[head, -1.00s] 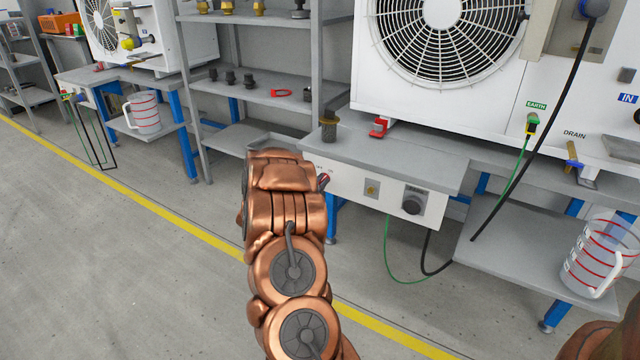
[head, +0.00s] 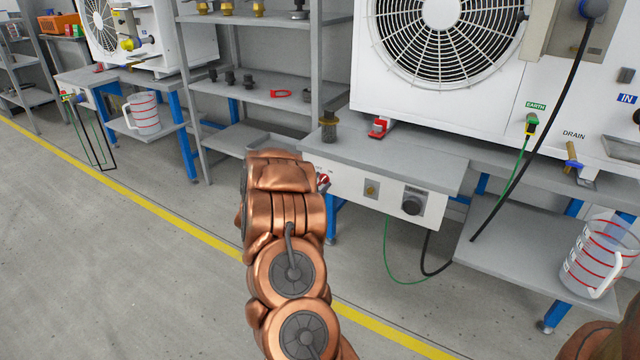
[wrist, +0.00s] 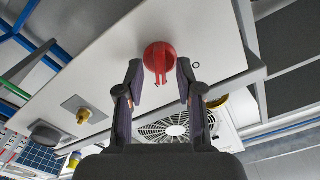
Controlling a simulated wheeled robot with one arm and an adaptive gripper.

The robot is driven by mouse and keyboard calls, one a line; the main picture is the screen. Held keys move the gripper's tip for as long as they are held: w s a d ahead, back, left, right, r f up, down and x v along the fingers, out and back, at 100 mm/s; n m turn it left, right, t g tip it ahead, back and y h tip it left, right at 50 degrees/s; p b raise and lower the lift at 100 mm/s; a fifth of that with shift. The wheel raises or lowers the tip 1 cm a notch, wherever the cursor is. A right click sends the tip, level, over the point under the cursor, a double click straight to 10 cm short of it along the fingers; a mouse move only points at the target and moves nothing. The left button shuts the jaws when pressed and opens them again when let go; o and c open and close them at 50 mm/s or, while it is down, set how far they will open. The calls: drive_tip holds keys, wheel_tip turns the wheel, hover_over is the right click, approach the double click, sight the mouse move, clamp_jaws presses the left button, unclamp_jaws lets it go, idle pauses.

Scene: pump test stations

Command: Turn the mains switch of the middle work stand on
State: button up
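The mains switch is a round red knob (wrist: 158,58) with a narrow red grip bar, on the white front panel (wrist: 95,70) of the work stand. In the wrist view its bar points down the picture, and a small ring mark is on the panel to its right. My gripper (wrist: 161,84) is open, with one dark finger on each side of the bar; I cannot tell if they touch it. In the head view the red switch (head: 323,180) shows at the panel's left end, just right of my copper wrist, which hides most of the gripper.
The same panel carries a yellow part (head: 371,190) and a dark round socket (head: 413,202). A grey top (head: 400,160) juts out above it. A measuring jug (head: 597,260) stands on the lower shelf at right. Green and black cables hang below. The floor in front is clear.

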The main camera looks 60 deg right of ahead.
drive_tip(key=a, duration=1.1)
drive_tip(key=shift+s+a, duration=0.2)
